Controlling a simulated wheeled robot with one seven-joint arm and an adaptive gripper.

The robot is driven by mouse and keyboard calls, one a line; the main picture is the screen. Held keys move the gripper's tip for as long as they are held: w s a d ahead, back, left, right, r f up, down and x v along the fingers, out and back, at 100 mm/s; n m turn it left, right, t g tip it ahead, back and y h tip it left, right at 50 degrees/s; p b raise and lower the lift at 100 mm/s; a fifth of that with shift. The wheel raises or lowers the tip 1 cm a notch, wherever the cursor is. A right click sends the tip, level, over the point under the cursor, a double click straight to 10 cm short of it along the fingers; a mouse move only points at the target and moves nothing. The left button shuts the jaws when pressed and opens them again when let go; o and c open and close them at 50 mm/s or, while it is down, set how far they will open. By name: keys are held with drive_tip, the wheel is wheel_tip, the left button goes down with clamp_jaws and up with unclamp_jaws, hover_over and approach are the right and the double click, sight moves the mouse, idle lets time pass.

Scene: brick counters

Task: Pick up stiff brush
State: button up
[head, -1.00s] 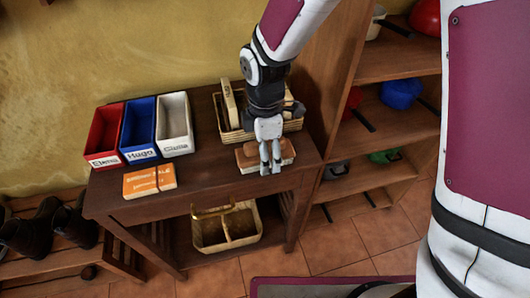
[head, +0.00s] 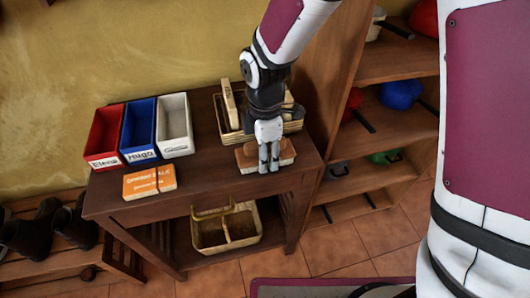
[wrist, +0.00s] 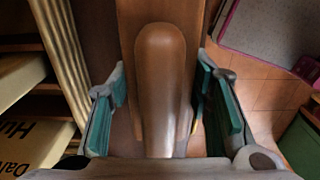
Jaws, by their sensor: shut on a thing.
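The stiff brush (head: 286,150) has a rounded brown wooden back and a pale underside. It is at the front right of the dark wooden table, just in front of a wicker basket. My gripper (head: 268,164) points down over it, with the fingers shut on it across its middle. In the wrist view the smooth brown back of the brush (wrist: 160,80) lies lengthwise between the green finger pads (wrist: 168,105). The bristles are hidden there. I cannot tell any clear gap between the brush and the tabletop.
The wicker basket (head: 293,125) stands close behind the brush. Red (head: 103,135), blue (head: 139,130) and white (head: 174,125) bins and an orange box (head: 149,182) are to the left. A wooden shelf unit (head: 385,66) rises close on the right. The table's front middle is clear.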

drive_tip(key=shift+r, duration=0.45)
wheel_tip(320, 180, up, 2)
drive_tip(key=shift+r, duration=0.15)
drive_tip(key=s+d+r+p, duration=0.1)
drive_tip(key=s+d+p, duration=0.2)
drive_tip(key=s, duration=1.2)
drive_tip(key=shift+s+d+r, duration=0.2)
drive_tip(key=shift+d, duration=0.5)
